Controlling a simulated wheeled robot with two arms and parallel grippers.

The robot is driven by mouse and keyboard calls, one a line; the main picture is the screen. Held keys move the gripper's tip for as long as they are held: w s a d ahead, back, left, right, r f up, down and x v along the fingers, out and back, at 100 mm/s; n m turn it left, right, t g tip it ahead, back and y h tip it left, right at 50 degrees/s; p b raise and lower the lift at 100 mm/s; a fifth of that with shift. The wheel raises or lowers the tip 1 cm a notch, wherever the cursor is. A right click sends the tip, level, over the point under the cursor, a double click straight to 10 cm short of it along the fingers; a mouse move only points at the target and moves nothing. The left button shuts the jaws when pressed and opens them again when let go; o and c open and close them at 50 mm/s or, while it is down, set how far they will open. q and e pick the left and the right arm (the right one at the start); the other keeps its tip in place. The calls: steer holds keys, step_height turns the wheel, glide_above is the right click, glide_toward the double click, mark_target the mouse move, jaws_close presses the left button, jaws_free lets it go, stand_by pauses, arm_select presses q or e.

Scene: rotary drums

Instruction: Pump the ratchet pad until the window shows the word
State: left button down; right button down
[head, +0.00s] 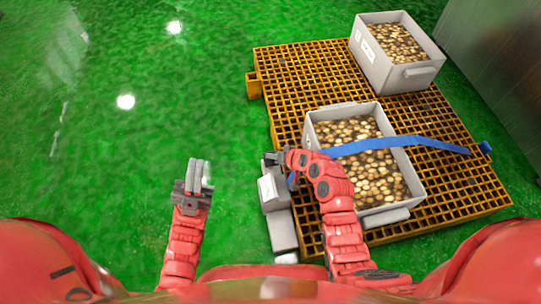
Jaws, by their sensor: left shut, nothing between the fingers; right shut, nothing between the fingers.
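A grey ratchet unit (281,228) is fixed along the left edge of the orange grid pallet (300,70). A paler block with a white face (267,188) sits at its upper end; I cannot tell whether this is the pad or the window, and no word is readable. My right gripper (270,159) is shut and empty, at the top end of this unit; I cannot tell whether it touches. My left gripper (201,167) is shut and empty over the green floor, left of the unit. My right forearm hides part of the near crate and strap.
A blue strap (400,142) crosses the near grey crate (409,168), which holds several brown round items, to the pallet's right edge. Another filled grey crate (380,65) stands at the pallet's far corner. A grey wall (495,60) is at right. The green floor at left is clear.

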steer(key=shift+s+d+f+b, duration=0.15)
steer(key=shift+f+b, duration=0.1)
steer(key=shift+f, duration=0.25)
steer(key=shift+s+f+b, duration=0.1)
steer(key=shift+f+b, duration=0.1)
steer(key=shift+f, duration=0.45)
steer(key=shift+w+r, duration=0.2)
steer(key=shift+r, duration=0.25)
steer(key=shift+w+r+p, duration=0.15)
steer(key=shift+r+p, duration=1.7)
steer(key=shift+r, duration=0.25)
step_height(320, 180, up, 5)
steer(key=p, duration=0.4)
